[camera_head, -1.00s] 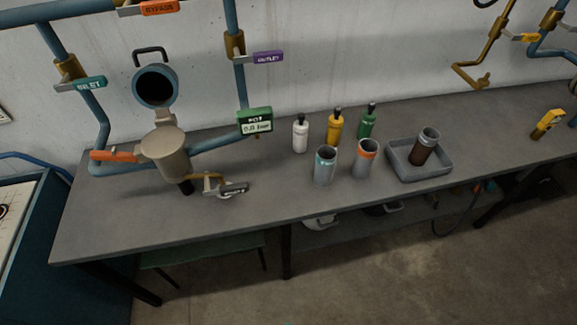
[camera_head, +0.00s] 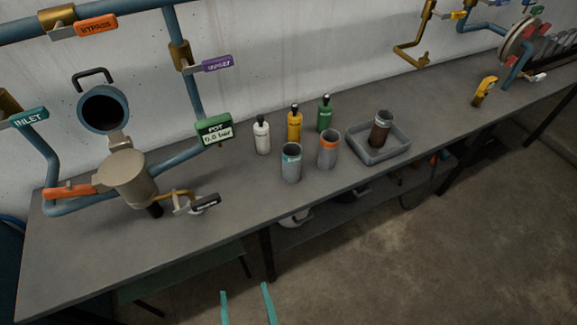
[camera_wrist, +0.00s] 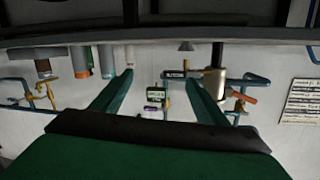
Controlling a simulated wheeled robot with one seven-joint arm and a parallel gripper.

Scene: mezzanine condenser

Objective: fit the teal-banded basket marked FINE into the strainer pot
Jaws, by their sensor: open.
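The teal-banded basket (camera_head: 291,163) stands upright on the bench, a grey cylinder with a teal band near its top; its marking is too small to read. It also shows upside down in the wrist view (camera_wrist: 106,62). The strainer pot (camera_head: 128,182) is a beige vessel at the bench's left, with its blue-rimmed lid (camera_head: 104,110) swung up behind it; its inside cannot be made out. My gripper (camera_head: 245,290) is open and empty, in front of the bench and well apart from the basket. Its green fingers also show in the wrist view (camera_wrist: 162,85).
An orange-banded basket (camera_head: 328,150) stands close right of the teal one. White (camera_head: 262,136), yellow (camera_head: 294,125) and green (camera_head: 325,115) bottles stand behind. A grey tray (camera_head: 398,147) holds a brown-stained basket (camera_head: 380,130). Pipes and valve handles surround the pot. The front bench strip is clear.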

